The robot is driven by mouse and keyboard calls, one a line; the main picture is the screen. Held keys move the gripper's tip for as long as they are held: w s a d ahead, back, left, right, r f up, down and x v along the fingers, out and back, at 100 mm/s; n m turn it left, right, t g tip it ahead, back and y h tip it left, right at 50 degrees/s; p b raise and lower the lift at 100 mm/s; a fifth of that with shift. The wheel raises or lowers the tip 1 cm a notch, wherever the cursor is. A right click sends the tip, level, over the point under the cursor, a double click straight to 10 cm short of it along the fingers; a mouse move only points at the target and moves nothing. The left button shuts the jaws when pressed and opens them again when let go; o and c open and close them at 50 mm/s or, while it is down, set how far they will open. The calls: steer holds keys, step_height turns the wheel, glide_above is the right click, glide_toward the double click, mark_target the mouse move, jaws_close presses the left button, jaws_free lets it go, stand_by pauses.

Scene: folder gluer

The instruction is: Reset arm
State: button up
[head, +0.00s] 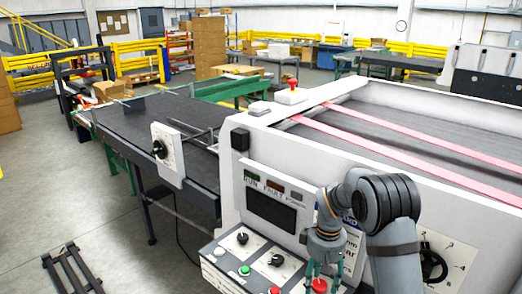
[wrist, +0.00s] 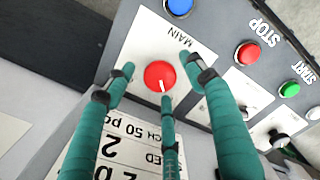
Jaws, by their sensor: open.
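My gripper (head: 323,276) hangs over the control panel (head: 222,265) at the front of the machine, with its teal fingers pointing down. In the wrist view my gripper (wrist: 164,88) is open, its three fingers spread around the red MAIN knob (wrist: 159,76). The knob has a white mark. I cannot tell whether any finger touches it. No held object shows between the fingers. The knob also shows in the head view (head: 319,286), low between the fingers. My grey arm comes in from the lower right of the head view.
Near the knob are a red STOP button (wrist: 248,53), a green START button (wrist: 289,89) and a blue button (wrist: 179,6). A dark display (head: 270,210) stands behind the panel. The white machine wall (head: 440,170) is close behind my arm. Open floor (head: 50,200) lies at left.

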steer(key=m, duration=0.3)
steer(key=shift+m, duration=0.4)
steer(key=m+p, duration=0.1)
steer(key=m, duration=0.2)
steer(key=shift+r+m, duration=0.1)
steer(key=shift+m, duration=0.2)
steer(key=m+p, duration=0.2)
steer(key=m, duration=0.3)
steer(key=shift+m, duration=0.3)
steer(key=shift+r+m+p, duration=0.15)
steer(key=shift+m+p, duration=0.2)
steer(key=shift+m, duration=0.45)
steer(key=shift+r+b, duration=0.35)
steer(key=shift+r, duration=0.75)
steer(key=shift+s+a, duration=0.1)
steer(key=shift+a, duration=0.1)
